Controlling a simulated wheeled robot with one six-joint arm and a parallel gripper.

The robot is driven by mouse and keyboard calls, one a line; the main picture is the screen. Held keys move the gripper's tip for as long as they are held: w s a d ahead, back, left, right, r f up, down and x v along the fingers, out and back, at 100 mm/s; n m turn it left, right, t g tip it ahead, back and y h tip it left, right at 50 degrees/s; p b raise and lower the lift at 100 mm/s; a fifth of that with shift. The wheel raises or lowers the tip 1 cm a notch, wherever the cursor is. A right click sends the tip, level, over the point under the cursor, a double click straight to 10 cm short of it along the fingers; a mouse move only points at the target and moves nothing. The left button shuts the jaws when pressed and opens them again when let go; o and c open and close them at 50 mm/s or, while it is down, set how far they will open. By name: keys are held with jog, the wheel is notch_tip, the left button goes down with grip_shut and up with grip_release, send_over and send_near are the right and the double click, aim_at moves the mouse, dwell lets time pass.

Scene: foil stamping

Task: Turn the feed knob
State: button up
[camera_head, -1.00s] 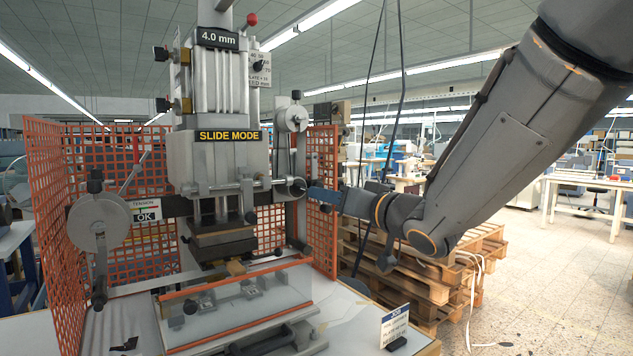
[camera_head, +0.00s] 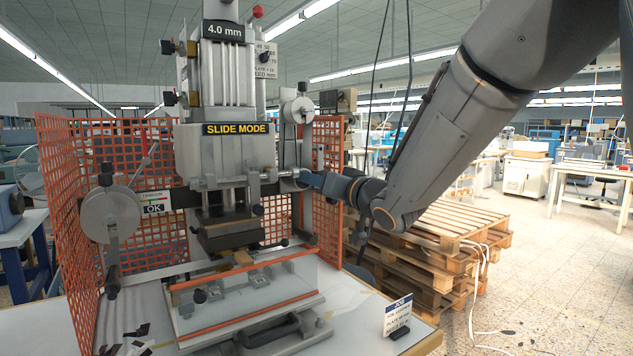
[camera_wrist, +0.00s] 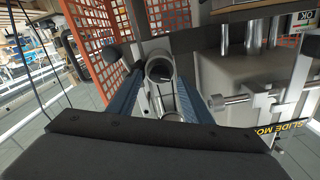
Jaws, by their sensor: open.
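A white plate with numbers and a lower line that seems to read "FEED mm" carries a small black dial knob (camera_head: 265,57) on the press's upper right side. My gripper (camera_head: 305,178) is well below it, by the grey round end (camera_head: 300,176) of the press's horizontal shaft. In the wrist view my gripper (camera_wrist: 160,78) is open, with its blue fingers on either side of a hollow grey round end (camera_wrist: 160,68). I cannot tell whether the fingers touch it. The dial knob does not show in the wrist view.
The press (camera_head: 224,150) bears signs "4.0 mm" and "SLIDE MODE". Orange mesh guards (camera_head: 65,200) stand left of and behind it. A foil reel (camera_head: 298,110) sits right of the column. A job card (camera_head: 398,317) stands at the table's front right. Pallets (camera_head: 435,240) are stacked to the right.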

jog(key=c, duration=1.1)
jog(key=shift+o, duration=0.2)
jog(key=shift+s+a+f+n+b, duration=0.1)
jog(key=shift+a+n+b, duration=0.05)
jog(key=shift+n+b, duration=3)
jog(key=shift+s+a+n+b, duration=0.1)
jog(key=shift+n+b, duration=2.35)
jog(key=shift+n, duration=1.3)
